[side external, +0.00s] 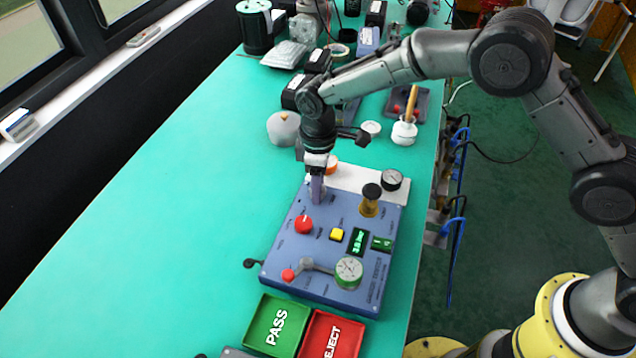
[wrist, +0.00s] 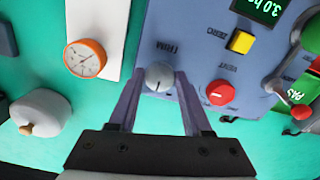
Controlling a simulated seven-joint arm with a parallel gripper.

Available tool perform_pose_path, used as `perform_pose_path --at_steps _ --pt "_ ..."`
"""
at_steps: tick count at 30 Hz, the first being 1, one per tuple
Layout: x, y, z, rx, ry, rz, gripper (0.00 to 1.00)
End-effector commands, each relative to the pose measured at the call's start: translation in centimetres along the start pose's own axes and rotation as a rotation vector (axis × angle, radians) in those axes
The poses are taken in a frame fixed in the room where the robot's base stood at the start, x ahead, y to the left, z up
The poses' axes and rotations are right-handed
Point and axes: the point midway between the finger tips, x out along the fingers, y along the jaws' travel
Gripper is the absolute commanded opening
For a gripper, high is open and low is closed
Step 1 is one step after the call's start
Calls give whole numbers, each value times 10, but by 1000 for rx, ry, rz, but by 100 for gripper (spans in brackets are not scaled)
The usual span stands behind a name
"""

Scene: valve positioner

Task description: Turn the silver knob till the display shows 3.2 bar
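The silver knob (wrist: 159,77) is a small round grey knob with a dark pointer line, on the blue panel (wrist: 195,18). In the wrist view, the two fingers of my gripper (wrist: 160,88) stand apart on either side of it. I cannot tell whether they touch it. In the side view, my gripper (side external: 317,190) points down at the panel's far left part and hides the knob. The green-lit display (wrist: 262,6) reads about 3.0 in the wrist view, with its unit cut off. It also shows in the side view (side external: 357,242).
A red knob (side external: 303,224) and yellow button (side external: 337,234) sit near the silver knob. Green (side external: 265,343) and red (side external: 310,350) trays lie in front. The table's left side is clear.

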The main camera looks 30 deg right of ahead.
Motion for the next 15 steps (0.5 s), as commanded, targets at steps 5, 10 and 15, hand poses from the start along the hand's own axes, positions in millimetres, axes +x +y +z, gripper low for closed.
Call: perform_pose_path --at_steps 5,10,15 --pt "0 0 0 0 0 0 15" --pt "0 0 0 0 0 0 0" --pt "-1 0 0 14 1 0 0"
